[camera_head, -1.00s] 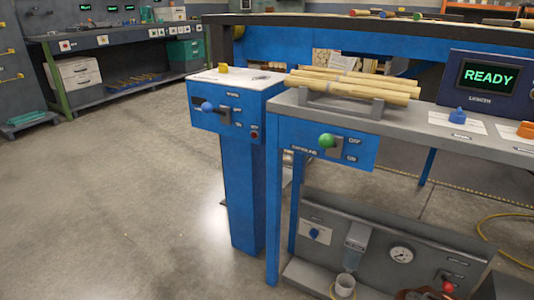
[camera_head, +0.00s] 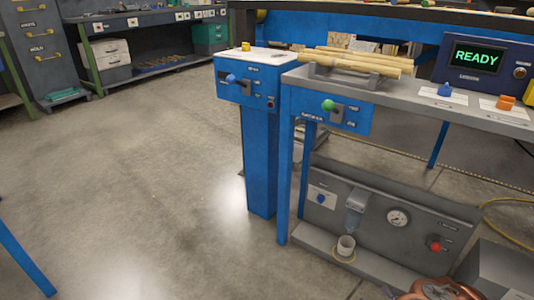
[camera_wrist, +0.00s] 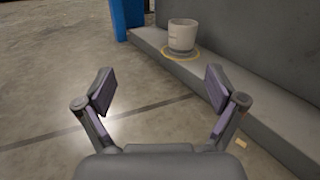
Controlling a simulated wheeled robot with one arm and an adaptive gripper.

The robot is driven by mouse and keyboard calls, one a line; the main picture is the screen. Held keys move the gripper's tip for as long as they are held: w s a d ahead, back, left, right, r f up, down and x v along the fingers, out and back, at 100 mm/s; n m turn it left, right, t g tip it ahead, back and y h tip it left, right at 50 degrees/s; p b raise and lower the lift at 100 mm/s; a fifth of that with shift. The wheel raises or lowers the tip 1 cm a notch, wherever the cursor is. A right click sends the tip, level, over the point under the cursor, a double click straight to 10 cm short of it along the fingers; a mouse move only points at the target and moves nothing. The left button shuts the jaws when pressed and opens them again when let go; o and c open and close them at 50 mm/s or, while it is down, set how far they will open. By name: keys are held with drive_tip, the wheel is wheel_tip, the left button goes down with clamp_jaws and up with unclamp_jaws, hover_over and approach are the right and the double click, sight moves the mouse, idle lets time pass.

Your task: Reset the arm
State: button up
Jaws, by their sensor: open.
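My gripper (camera_wrist: 158,92) is open and empty in the wrist view, its two fingers spread wide above the concrete floor. A pale cup (camera_wrist: 182,36) stands ahead of it on a grey ledge (camera_wrist: 220,93), inside a yellow ring mark, apart from the fingers. In the head view the same cup (camera_head: 346,246) stands under a grey spout on the low panel unit. Orange-brown parts of my arm show at the bottom right edge of the head view; the fingers are not visible there.
A grey bench (camera_head: 420,104) holds wooden rods (camera_head: 350,64) on a rack and a display reading READY (camera_head: 477,58). A blue pedestal (camera_head: 259,150) with a blue-knobbed lever stands beside it. The low panel (camera_head: 385,208) carries a gauge and red knob. Open floor (camera_head: 130,170) lies left.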

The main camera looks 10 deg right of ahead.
drive_tip(key=w+a+r+n+g+y+p, duration=0.1)
drive_tip(key=w+a+r+n+y+p, duration=0.3)
drive_tip(key=r, duration=0.6)
drive_tip(key=w+a+r+n+g+y+p, duration=0.1)
drive_tip(key=w+a+r+g+y+p, duration=0.15)
drive_tip(key=a+r, duration=0.55)
drive_tip(key=w+a+r+n+g+y+p, duration=0.1)
drive_tip(key=w+a+r+n+y+p, duration=0.2)
drive_tip(key=r, duration=0.8)
drive_tip(key=s+a+r+n+g+y+p, duration=0.2)
drive_tip(key=s+a+r+n+g+p, duration=0.3)
drive_tip(key=a+r, duration=0.55)
drive_tip(key=s+a+r+n+g+y+p, duration=0.1)
drive_tip(key=a+r+n+g+y+p, duration=0.4)
drive_tip(key=r, duration=0.9)
drive_tip(key=s+a+r+n+g+h+p, duration=0.4)
drive_tip(key=s+r+n+h+p, duration=0.1)
drive_tip(key=s+r, duration=0.4)
drive_tip(key=s+a+r+n+g+h+p, duration=0.4)
drive_tip(key=s+r+n+g+h+p, duration=0.15)
drive_tip(key=s+r, duration=0.3)
drive_tip(key=s+d+r+n+t+h+p, duration=0.3)
drive_tip(key=s+d+r+t+h+p, duration=0.1)
drive_tip(key=s+d+r+h+p, duration=0.7)
wheel_tip(320, 180, up, 5)
drive_tip(key=s+d+p, duration=0.2)
drive_tip(key=s+p, duration=0.1)
drive_tip(key=shift+f+n+t, duration=0.15)
drive_tip(key=shift+n+t, duration=0.15)
drive_tip(key=shift+n, duration=0.05)
